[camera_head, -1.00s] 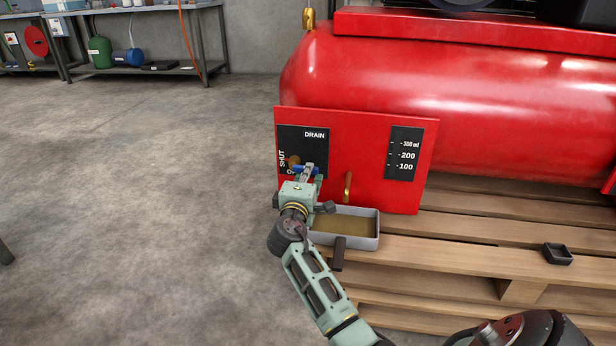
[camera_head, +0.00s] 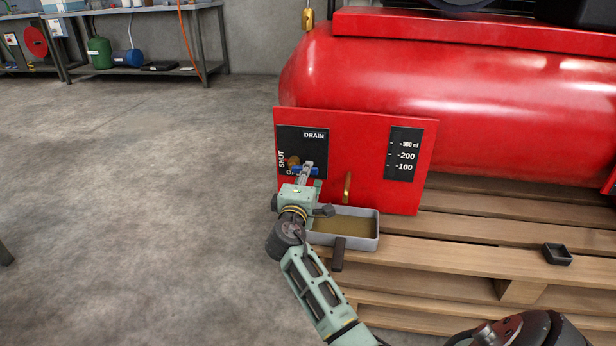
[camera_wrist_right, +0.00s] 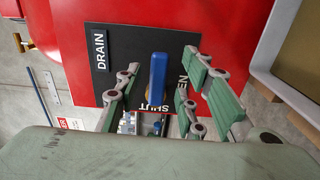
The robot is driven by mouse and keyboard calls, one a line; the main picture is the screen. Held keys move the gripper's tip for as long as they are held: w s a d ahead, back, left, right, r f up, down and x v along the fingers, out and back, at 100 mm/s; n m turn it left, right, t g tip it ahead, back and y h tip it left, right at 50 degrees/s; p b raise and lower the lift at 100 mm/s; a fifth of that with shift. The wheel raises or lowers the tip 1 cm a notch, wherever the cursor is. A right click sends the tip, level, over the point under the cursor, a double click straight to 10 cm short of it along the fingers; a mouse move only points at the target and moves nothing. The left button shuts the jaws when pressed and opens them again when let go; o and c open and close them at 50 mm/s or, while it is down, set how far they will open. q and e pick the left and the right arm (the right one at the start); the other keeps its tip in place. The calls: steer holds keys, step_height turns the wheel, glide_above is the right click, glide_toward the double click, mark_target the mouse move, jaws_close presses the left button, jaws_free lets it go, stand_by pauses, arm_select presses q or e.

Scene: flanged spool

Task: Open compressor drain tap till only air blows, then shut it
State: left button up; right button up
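The drain tap's blue lever (camera_head: 303,170) sits on the black DRAIN panel (camera_head: 316,148) at the front of the red compressor, lying about level across the panel. My right gripper (camera_head: 307,173) is at the lever. In the right wrist view the lever (camera_wrist_right: 158,75) stands between the open fingers (camera_wrist_right: 161,82), with a gap visible on both sides. A brass outlet (camera_head: 347,186) points down over a grey tray (camera_head: 366,244) holding brownish liquid. I cannot make out any stream from the outlet. My left gripper is not in view.
A level scale (camera_head: 405,154) is on the red plate's right side. The compressor's red tank (camera_head: 400,80) stands on a wooden pallet (camera_head: 470,255) with a small black box (camera_head: 557,254) on it. The concrete floor (camera_head: 140,200) on the left is clear.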

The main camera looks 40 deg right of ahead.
steer(key=v, duration=1.1)
steer(key=shift+a, duration=0.1)
